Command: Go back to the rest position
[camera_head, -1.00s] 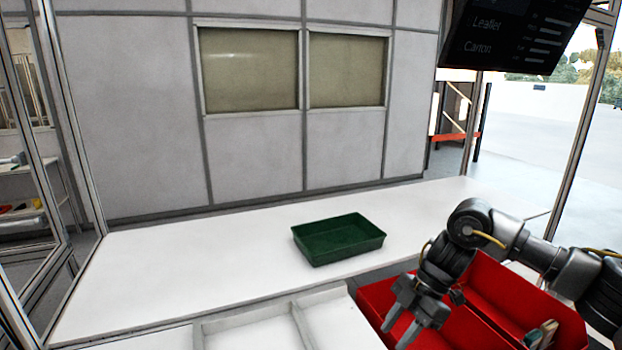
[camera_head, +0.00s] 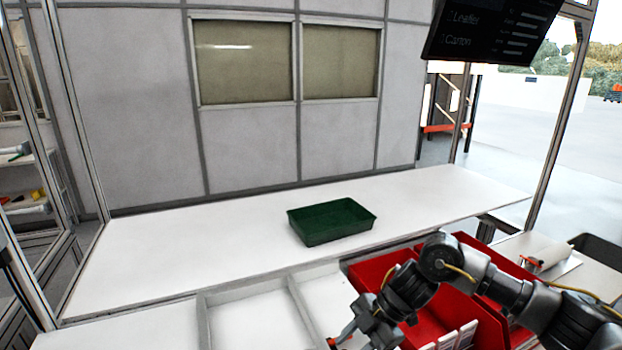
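My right arm comes in from the right, over the red bins. My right gripper (camera_head: 358,338) is at the bottom edge of the picture, beside the front red bin and over the white divided tray area. Its fingertips are small and partly cut off, so its opening is unclear. A small orange-red piece shows beside the fingers; I cannot tell whether it is held. My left gripper is not in view.
A green tray (camera_head: 332,221), seemingly empty, stands on the white table (camera_head: 190,240). Red bins (camera_head: 432,322) with pale items lie under my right arm. A white divided tray (camera_head: 255,318) is in front. A dark screen (camera_head: 490,32) hangs upper right. The table's left part is clear.

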